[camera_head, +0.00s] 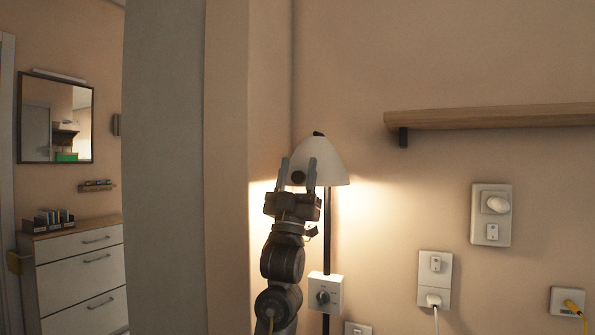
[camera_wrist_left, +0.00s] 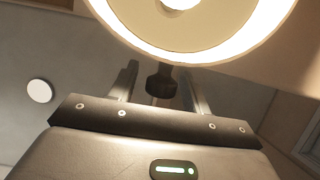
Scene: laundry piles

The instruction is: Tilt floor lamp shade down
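The floor lamp has a white dome shade (camera_head: 329,158) on a thin dark pole (camera_head: 327,235), lit, close to the wall corner. In the left wrist view, the shade's pale underside and bright rim (camera_wrist_left: 200,50) fill the top. My left gripper (camera_head: 297,171) is raised in front of the shade's left part, fingers pointing up. My right gripper is not in view.
A wall corner (camera_head: 228,170) stands just left of my arm. A wooden shelf (camera_head: 490,116) is on the wall to the right. A white box with a dial (camera_head: 324,293) sits low by the pole. Switches and sockets (camera_head: 491,214) are on the right wall.

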